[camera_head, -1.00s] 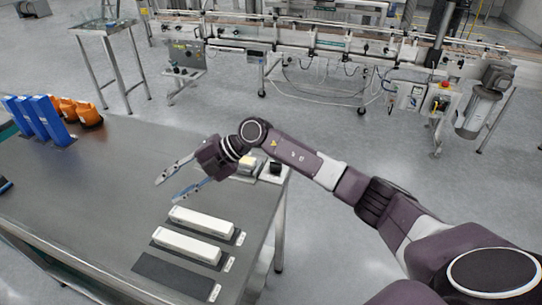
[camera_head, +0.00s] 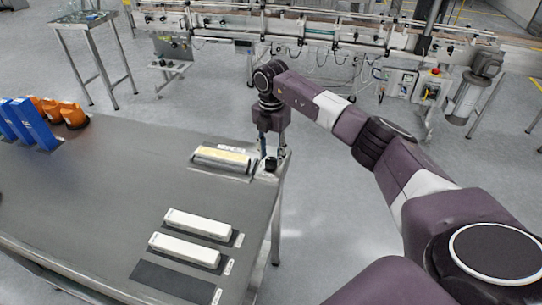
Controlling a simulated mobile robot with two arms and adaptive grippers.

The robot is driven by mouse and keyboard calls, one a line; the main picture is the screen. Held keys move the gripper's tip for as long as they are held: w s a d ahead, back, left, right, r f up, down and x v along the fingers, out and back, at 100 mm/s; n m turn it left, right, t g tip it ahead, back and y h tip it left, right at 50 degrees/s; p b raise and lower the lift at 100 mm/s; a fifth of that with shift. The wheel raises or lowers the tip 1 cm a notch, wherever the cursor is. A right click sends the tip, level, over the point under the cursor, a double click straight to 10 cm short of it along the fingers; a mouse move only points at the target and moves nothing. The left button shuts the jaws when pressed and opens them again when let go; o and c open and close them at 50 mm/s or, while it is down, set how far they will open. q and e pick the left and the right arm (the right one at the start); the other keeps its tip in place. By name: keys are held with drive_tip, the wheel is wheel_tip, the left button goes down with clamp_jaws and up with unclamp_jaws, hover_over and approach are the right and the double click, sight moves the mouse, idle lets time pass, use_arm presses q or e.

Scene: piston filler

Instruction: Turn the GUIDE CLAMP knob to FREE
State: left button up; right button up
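A small dark knob on a pale block (camera_head: 270,167) stands at the table's far right corner; its label is too small to read and its setting cannot be made out. My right gripper (camera_head: 268,156) points straight down at this knob, with its fingertips at or just above it. The fingers look close together, but the knob and fingers blend, so I cannot tell whether they grip it. My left gripper is not in view.
A pale fixture with a yellowish bar (camera_head: 222,156) lies just left of the knob. Two white bars (camera_head: 198,224) lie on dark pads nearer the front. Blue holders (camera_head: 32,124) and orange parts (camera_head: 72,115) stand at the left. The table's middle is clear.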

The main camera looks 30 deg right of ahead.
drive_tip(key=shift+f, duration=0.9)
drive_tip(key=shift+c, duration=0.5)
drive_tip(key=c, duration=0.7)
drive_tip(key=shift+c, duration=0.4)
